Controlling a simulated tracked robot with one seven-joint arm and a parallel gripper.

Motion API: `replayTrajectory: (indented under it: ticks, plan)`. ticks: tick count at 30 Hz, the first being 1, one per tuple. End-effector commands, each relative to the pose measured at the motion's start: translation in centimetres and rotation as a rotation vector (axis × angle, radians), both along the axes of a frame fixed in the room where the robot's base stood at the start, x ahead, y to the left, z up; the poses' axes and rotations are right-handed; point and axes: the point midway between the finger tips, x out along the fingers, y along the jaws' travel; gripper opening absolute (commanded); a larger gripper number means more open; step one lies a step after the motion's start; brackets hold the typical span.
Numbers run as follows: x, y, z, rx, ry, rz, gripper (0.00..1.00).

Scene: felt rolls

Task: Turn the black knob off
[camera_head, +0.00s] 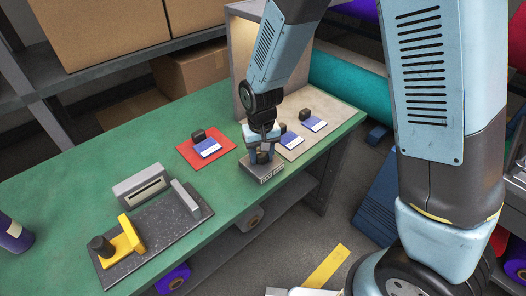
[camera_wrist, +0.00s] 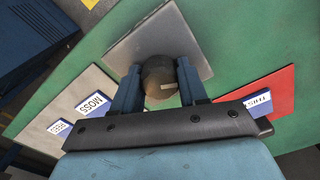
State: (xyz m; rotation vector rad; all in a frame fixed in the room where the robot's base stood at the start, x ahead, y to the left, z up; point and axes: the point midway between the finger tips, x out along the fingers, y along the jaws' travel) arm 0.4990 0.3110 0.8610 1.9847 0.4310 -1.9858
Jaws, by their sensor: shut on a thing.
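The black knob (camera_wrist: 158,72) sits on top of a small grey metal box (camera_head: 264,172) near the front edge of the green table (camera_head: 95,150). In the wrist view the knob is round and dark with a short pale mark on its face, and the box (camera_wrist: 180,32) shows as a grey square behind it. My gripper (camera_head: 262,154) points down over the box. In the wrist view my gripper (camera_wrist: 158,88) has one blue finger on each side of the knob and is shut on it. In the head view the fingers largely hide the knob.
A red mat (camera_head: 187,154) with a dark block and blue-and-white card lies left of the box. A beige mat (camera_head: 335,109) with two blocks and cards lies to the right. A dark slab (camera_head: 170,228) with a yellow-handled tool (camera_head: 126,240) stands farther left. Cardboard boxes (camera_head: 105,25) are behind.

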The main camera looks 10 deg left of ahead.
Motion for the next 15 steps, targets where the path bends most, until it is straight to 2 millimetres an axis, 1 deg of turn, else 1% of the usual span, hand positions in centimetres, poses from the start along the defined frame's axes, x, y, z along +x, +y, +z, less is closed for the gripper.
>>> replayTrajectory:
  ticks: [1,8,11,14,15]
  plan:
    - [-0.01,0.02,0.01,0.0,0.0,0.0,0.23]
    - [0.0,0.02,0.01,0.0,0.0,0.0,0.01]
    - [0.01,0.0,0.01,0.0,0.0,0.014,0.0]
    - [0.02,0.0,0.01,0.001,0.0,0.096,0.0]
    - [0.05,-0.03,0.0,0.001,0.0,0.149,0.0]
